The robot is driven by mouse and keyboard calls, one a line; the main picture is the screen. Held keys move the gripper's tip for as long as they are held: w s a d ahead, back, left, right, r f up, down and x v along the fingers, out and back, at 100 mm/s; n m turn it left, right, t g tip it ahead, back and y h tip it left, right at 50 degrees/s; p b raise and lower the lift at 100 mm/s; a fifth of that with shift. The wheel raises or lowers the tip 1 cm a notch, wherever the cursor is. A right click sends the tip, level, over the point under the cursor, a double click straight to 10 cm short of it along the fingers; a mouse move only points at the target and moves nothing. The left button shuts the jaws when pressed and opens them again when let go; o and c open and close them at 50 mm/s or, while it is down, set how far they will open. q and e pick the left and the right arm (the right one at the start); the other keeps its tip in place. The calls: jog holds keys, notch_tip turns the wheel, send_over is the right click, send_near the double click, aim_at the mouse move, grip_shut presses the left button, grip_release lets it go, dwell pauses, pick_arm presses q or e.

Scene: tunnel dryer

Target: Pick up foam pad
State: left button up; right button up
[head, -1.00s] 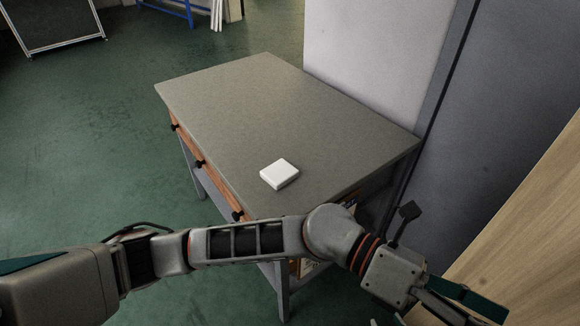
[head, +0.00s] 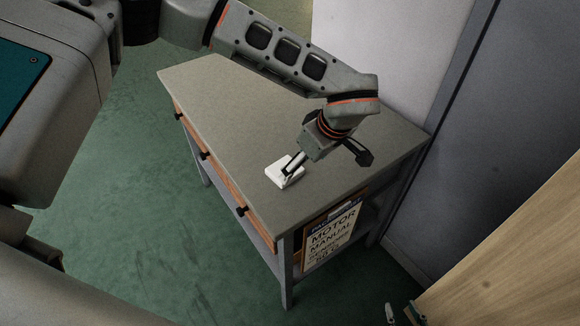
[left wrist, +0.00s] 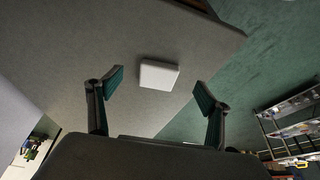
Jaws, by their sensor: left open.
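The foam pad is a small white square block (head: 280,178) lying flat on the grey table top, near its front right corner. My left gripper (head: 293,165) reaches down over it from above right and partly covers it. In the left wrist view the pad (left wrist: 158,75) shows between the two teal-tipped fingers of the left gripper (left wrist: 157,90), which stand wide apart. The pad appears beyond the fingertips, with room on both sides. My right gripper (head: 401,312) shows only its fingertips at the bottom edge of the head view, apart and with nothing seen between them.
The grey table (head: 225,120) is otherwise bare, with drawers and black knobs on its left side. A motor manual (head: 333,236) stands on the shelf below. A pale wall panel (head: 400,50) and a wooden panel (head: 510,250) stand to the right. Green floor is open on the left.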

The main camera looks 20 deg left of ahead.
aim_at(294, 183)
pick_arm(q)
jog(key=shift+w+a+f, duration=0.15)
jog(key=shift+w+a, duration=0.05)
jog(key=shift+a, duration=0.1)
jog(key=shift+x, duration=3.6)
jog(key=shift+s+a, duration=0.1)
jog(key=shift+s, duration=0.05)
jog(key=c, duration=0.9)
